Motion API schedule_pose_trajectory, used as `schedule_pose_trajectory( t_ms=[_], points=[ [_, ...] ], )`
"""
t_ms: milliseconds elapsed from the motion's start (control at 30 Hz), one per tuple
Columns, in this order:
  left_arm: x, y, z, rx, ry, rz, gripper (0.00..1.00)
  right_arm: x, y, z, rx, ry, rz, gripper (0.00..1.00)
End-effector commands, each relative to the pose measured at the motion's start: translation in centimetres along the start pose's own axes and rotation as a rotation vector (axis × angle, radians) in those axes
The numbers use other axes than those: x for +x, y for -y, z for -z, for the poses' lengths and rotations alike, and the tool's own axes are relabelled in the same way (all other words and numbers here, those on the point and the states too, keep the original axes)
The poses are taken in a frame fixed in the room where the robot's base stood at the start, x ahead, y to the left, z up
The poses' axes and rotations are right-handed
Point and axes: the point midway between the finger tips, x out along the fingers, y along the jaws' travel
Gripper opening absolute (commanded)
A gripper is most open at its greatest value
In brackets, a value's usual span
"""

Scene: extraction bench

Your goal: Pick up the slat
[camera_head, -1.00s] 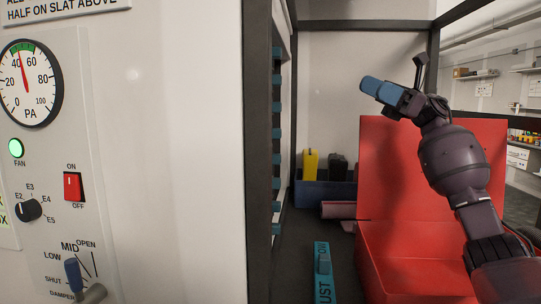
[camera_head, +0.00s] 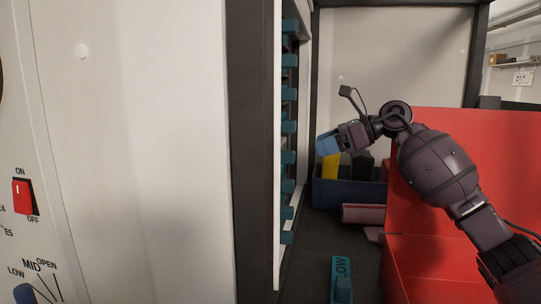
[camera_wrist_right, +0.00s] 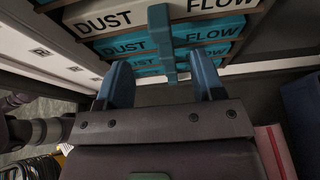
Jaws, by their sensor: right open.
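A loose teal slat (camera_head: 342,280) with lettering and a raised grip lies on the dark bench floor, its near end cut off by the head view's lower edge. More teal slats (camera_head: 290,127) show edge-on, one above another, in the rack. In the right wrist view, stacked slats marked DUST FLOW (camera_wrist_right: 124,46) lie beyond my fingers, with an upright teal grip (camera_wrist_right: 162,45) in front of them. My right gripper (camera_head: 328,146) is open and empty, to the right of the rack and above the loose slat. It also shows in the wrist view (camera_wrist_right: 162,84). My left gripper is out of view.
A red open case (camera_head: 420,265) stands at the right, under my right arm. A blue bin (camera_head: 348,194) holds a yellow and a dark item at the back. A pink roll (camera_head: 364,214) lies before it. The rack's dark post (camera_head: 254,150) stands at left.

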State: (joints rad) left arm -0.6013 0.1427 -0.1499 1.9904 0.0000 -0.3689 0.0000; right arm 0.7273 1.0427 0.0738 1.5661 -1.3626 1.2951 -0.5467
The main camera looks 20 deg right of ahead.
Motion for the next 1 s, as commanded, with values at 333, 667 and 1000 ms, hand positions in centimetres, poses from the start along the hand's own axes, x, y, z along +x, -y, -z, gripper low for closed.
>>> schedule_pose_trajectory(
  t_ms=[333,667,1000],
  points=[
    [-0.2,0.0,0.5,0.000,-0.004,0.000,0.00,3.5,0.0,-0.2,0.000,0.003,-0.001,0.62],
    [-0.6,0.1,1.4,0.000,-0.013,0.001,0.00,7.0,0.0,-0.8,0.000,0.004,-0.004,0.62],
    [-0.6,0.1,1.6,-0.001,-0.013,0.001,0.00,8.7,0.1,-0.6,0.000,0.002,0.000,0.62]
  ],
)
